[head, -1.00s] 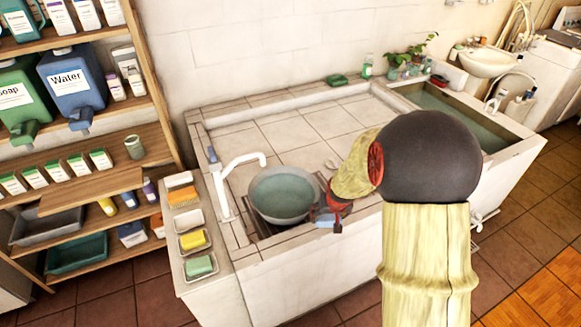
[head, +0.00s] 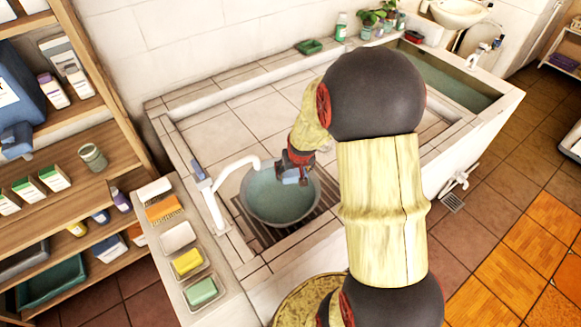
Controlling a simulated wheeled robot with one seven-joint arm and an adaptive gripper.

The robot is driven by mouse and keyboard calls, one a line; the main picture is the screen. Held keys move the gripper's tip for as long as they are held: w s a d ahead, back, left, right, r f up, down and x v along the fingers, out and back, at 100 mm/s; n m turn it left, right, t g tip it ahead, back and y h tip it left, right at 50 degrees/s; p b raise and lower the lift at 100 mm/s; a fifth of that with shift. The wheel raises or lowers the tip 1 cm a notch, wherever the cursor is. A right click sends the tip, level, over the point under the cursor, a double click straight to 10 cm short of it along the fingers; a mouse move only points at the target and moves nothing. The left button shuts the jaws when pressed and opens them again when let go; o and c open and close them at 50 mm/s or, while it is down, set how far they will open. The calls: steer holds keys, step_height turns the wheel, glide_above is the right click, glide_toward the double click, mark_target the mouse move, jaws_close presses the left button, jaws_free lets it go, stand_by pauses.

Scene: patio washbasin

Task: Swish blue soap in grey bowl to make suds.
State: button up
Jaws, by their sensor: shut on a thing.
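The grey bowl (head: 247,212) stands on a dark slatted grate in the white tiled washbasin, under the white tap (head: 216,200). It holds greenish-blue water with no suds that I can make out. My gripper (head: 293,172) is shut on the blue soap (head: 289,178), a small block at its fingertips. The soap is over the back right part of the bowl, inside the rim as seen from here. I cannot tell whether it touches the water. My gripper hides part of the soap and of the bowl's far right rim.
Wooden shelves (head: 90,159) stand further left. The tiled top behind the bowl is clear.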

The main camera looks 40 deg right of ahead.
steer(key=shift+f+b, duration=4.15)
steer(key=shift+f, duration=1.7)
